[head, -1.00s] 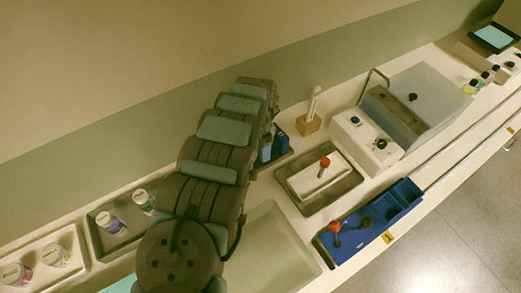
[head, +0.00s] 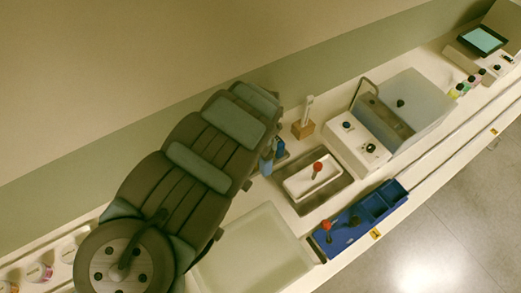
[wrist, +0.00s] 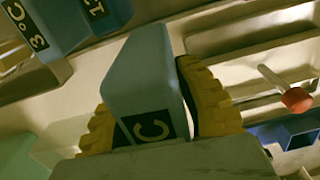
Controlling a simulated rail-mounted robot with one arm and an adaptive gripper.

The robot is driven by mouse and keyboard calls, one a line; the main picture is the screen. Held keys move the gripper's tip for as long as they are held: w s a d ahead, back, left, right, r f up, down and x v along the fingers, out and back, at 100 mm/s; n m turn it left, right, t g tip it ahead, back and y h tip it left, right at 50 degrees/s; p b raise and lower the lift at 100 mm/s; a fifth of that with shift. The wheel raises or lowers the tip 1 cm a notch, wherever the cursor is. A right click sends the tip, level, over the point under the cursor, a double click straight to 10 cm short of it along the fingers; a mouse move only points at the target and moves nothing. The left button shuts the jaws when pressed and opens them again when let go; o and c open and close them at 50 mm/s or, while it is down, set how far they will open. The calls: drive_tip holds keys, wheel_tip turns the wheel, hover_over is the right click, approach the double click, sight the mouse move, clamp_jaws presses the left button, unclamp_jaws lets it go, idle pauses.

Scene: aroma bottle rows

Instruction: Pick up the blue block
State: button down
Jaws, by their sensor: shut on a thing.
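A blue block (wrist: 145,72) with a dark label showing a letter C stands between the yellow ribbed finger pads of my gripper (wrist: 152,100) in the wrist view. The gripper is shut on this block. More blue blocks with dark number labels (wrist: 75,22) show at the upper left of the wrist view, apart from the held one. In the head view, blue shapes (head: 267,160) show just right of my arm, which hides the gripper. I cannot tell which of them is the held block.
A metal tray with a white box and red-topped tool (head: 317,168) lies to the right. A blue divided bin (head: 380,207) is at the counter's front edge. A wooden holder (head: 303,129) stands near the wall. A pale translucent tray (head: 255,250) lies in front of my arm.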

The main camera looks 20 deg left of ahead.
sight(263, 168)
drive_tip(key=s+d+r+p, duration=0.1)
drive_tip(key=p, duration=0.1)
drive_tip(key=s+r+p, duration=0.1)
drive_tip(key=s+p, duration=0.1)
drive_tip(key=shift+d+r+p, duration=0.1)
drive_tip(key=shift+d+p, duration=0.2)
drive_tip(key=shift+d, duration=0.1)
drive_tip(key=p, duration=0.1)
drive_tip(key=s+d+p, duration=0.1)
drive_tip(key=shift+s+r+p, duration=0.15)
drive_tip(key=shift+s+p, duration=0.1)
drive_tip(key=shift+p, duration=0.05)
